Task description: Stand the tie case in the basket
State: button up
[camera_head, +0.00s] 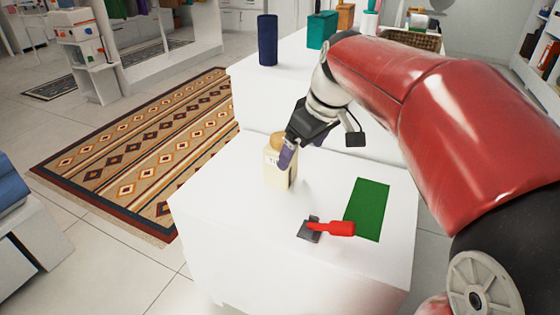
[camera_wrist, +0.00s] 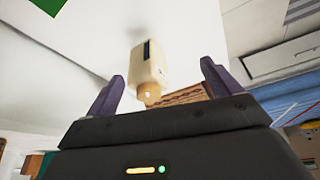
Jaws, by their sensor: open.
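A dark blue upright cylinder (camera_head: 267,40), which looks like the tie case, stands on the upper white surface at the back left. The woven basket (camera_head: 418,40) is at the back right, partly hidden behind my arm. My gripper (camera_head: 284,158) is open over the lower white top, well in front of the cylinder. A cream bottle with a round wooden cap (camera_head: 278,174) stands right at its fingers. In the wrist view the bottle (camera_wrist: 150,62) shows between and beyond the spread fingers (camera_wrist: 162,72); I cannot tell whether they touch it.
A red-handled tool with a grey head (camera_head: 327,228) lies beside a flat green sheet (camera_head: 367,209) on the lower top (camera_head: 230,220). A teal case (camera_head: 321,30) and an orange-brown item (camera_head: 345,16) stand behind. A patterned rug (camera_head: 140,150) covers the floor at left.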

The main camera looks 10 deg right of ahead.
jog(key=w+n, duration=0.1)
jog(key=w, duration=0.2)
jog(key=w+n, duration=0.1)
jog(key=w, duration=0.2)
jog(key=w+n+g+y, duration=0.1)
jog(key=w, duration=0.2)
jog(key=shift+w+a+f+n, duration=0.1)
jog(key=shift+w+f+n, duration=0.05)
jog(key=shift+f+n, duration=0.15)
jog(key=shift+w+a+f, duration=0.1)
jog(key=shift+w+f, duration=0.1)
jog(key=b+x, duration=0.1)
jog(key=x, duration=0.6)
jog(key=shift+a, duration=0.25)
jog(key=shift+f, duration=0.1)
jog(key=c, duration=1.3)
